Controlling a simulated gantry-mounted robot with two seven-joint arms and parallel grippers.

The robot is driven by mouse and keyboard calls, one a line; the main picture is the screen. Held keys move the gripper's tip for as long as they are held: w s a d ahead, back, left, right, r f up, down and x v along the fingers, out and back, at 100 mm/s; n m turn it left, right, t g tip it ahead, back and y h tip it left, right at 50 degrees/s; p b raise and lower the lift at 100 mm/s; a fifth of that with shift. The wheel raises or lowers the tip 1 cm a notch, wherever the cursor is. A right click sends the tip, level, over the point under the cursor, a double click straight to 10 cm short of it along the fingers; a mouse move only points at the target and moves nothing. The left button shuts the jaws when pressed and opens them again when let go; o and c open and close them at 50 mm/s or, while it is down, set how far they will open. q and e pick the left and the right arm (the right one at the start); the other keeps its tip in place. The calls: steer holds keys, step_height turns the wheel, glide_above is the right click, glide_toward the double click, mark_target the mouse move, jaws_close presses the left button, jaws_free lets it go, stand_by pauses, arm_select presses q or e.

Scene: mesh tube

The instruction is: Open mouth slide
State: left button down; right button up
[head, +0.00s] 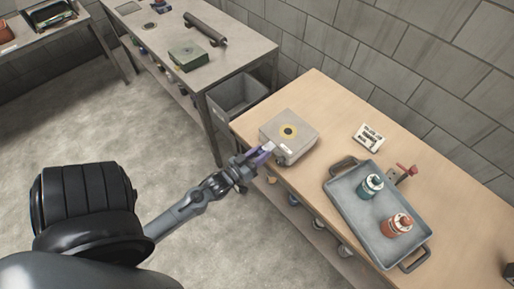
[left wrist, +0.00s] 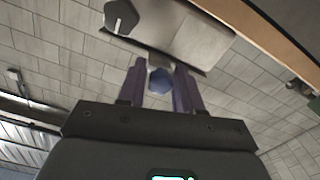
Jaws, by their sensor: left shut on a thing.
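A grey box (head: 293,146) sits near the left end of the wooden table. In the left wrist view the side of the box (left wrist: 195,38) is close in front of the fingers. My left gripper (head: 266,151) is at the box's front left side. Its purple fingers (left wrist: 160,88) are shut on a blue-grey faceted knob (left wrist: 160,80), likely the slide's handle. The slide itself is mostly hidden, and I cannot tell how far it is drawn. My right gripper is not in view.
A blue-grey tray (head: 350,206) holds a teal bottle (head: 370,186) and an orange bottle (head: 397,225). A small white panel (head: 369,137) lies behind it. A grey bin (head: 238,95) stands between this table and a metal bench (head: 222,64).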

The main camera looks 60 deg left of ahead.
arm_select(q)
steer(key=c, duration=0.9)
jaws_free()
steer(key=shift+w, duration=0.1)
steer(key=shift+c, duration=0.2)
steer(key=v, duration=1)
steer(key=shift+s+p, duration=0.3)
steer(key=shift+s, duration=0.1)
steer(key=shift+d, duration=0.1)
